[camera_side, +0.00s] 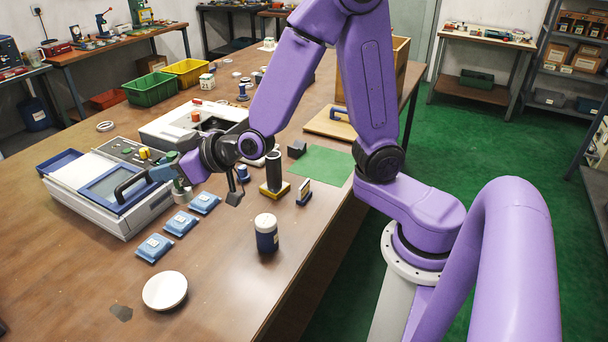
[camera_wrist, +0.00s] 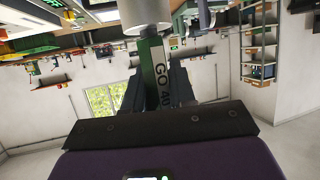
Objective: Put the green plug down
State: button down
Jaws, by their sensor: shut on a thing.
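My gripper (camera_wrist: 157,88) is shut on the green plug (camera_wrist: 153,62), which has a white label reading "GO 40". The wrist view is upside down. A silver metal cylinder (camera_wrist: 147,18) shows at the plug's far end; I cannot tell whether it is part of the plug or a ring around it. In the side view my gripper (camera_side: 176,178) points left, low beside the grey case. The green plug (camera_side: 179,186) shows as a small patch, with the silver cylinder (camera_side: 182,196) below it, close to the table (camera_side: 215,270). Contact with the table is unclear.
The grey case (camera_side: 110,195) with a blue panel and black handle stands left. A dark cylinder on a yellow base (camera_side: 273,175), a blue jar (camera_side: 266,235) and a white disc (camera_side: 165,291) stand nearby. The front left table is mostly clear.

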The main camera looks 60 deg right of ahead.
jog(key=w+d, duration=0.2)
jog(key=d, duration=1)
jog(key=w+d, duration=0.2)
jog(key=d, duration=1.1)
jog(key=s+d+f+m+h, duration=0.1)
jog(key=s+d+f, duration=0.1)
jog(key=s+d, duration=0.6)
jog(key=s+d+f+m+h, duration=0.15)
jog(key=s+d, duration=0.35)
jog(key=s, duration=0.6)
jog(key=shift+n+y, duration=0.35)
jog(key=shift+n, duration=0.2)
jog(key=shift+w+d+f, duration=1.35)
jog(key=shift+w+f, duration=0.65)
jog(key=shift+f, duration=1.1)
jog(key=shift+w+d+f, duration=1.4)
jog(key=shift+w+f, duration=0.6)
jog(key=shift+f, duration=1.1)
jog(key=shift+w+d+f, duration=1.35)
jog(key=shift+w+f, duration=0.65)
jog(key=shift+f, duration=1.1)
jog(key=shift+f, duration=0.15)
